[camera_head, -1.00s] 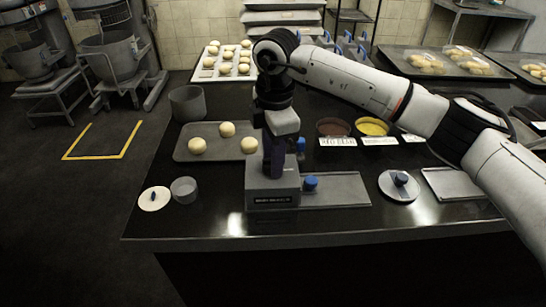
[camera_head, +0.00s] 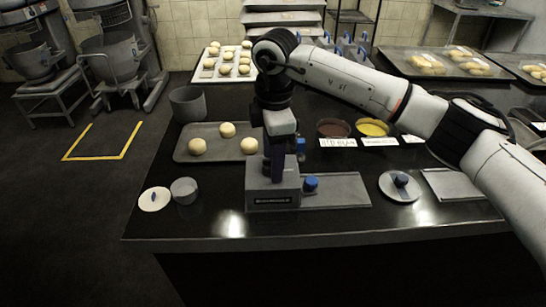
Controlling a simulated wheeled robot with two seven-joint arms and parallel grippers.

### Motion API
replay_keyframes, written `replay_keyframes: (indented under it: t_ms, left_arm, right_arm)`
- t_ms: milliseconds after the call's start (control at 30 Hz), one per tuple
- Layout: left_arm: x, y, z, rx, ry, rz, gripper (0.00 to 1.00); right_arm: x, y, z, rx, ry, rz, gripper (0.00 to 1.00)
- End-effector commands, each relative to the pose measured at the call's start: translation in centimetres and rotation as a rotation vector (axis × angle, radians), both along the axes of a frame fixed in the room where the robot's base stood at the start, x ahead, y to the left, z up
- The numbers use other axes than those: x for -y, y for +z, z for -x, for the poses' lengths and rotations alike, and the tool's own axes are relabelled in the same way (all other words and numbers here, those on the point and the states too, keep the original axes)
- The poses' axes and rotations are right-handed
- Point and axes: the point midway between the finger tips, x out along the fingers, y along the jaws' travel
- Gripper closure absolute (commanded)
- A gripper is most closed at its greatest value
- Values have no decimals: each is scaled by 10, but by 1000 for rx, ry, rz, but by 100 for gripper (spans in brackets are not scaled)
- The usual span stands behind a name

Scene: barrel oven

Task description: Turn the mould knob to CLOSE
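A grey box-shaped mould unit (camera_head: 258,190) with a dark label on its front stands near the table's front edge. My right gripper (camera_head: 275,178) points straight down onto the top of this unit. Its dark fingers cover the spot where they meet the box, so any knob there is hidden, and I cannot tell whether they are open or shut. A blue knob (camera_head: 311,183) shows just right of the unit, apart from the gripper. No CLOSE marking is readable. My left gripper is not in view.
A tray with dough balls (camera_head: 188,152) lies behind the unit to the left. A grey cup (camera_head: 184,190) and a round white lid (camera_head: 154,199) stand at left. The front table strip is clear.

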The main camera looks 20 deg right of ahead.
Motion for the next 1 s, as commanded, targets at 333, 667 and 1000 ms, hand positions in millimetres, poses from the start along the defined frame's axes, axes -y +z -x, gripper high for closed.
replay_keyframes:
  t_ms: [333, 667, 1000]
  left_arm:
    - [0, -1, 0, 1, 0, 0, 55]
    - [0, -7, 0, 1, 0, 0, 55]
    - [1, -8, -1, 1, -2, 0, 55]
  right_arm:
    - [0, 8, 0, 1, 1, -1, 50]
    - [-1, 70, 4, 3, 1, -1, 50]
    - [-1, 102, 8, -1, 1, 0, 50]
